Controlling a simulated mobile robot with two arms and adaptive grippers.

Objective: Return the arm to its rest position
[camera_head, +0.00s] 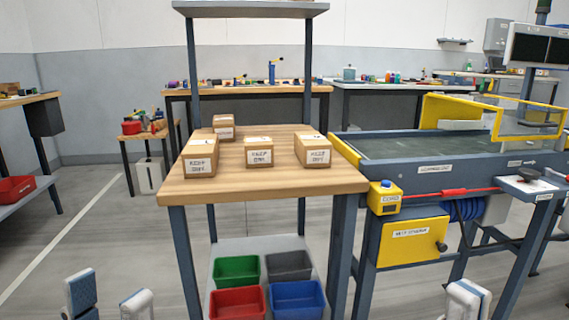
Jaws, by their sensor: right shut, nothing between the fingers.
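My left gripper (109,297) shows at the bottom left edge of the head view. Its two white and blue-grey fingers stand apart with only floor between them, so it is open and empty. My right gripper (467,298) shows at the bottom right edge, in front of the conveyor's legs. Its fingers are together and hold nothing. Both grippers are low in the picture, apart from the table and the boxes. The arms behind them are out of the frame.
A wooden table (270,187) carries several labelled cardboard boxes (259,151). Coloured bins (238,303) sit on its lower shelf. A conveyor (440,178) with yellow guards and a yellow box (412,243) stands at the right.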

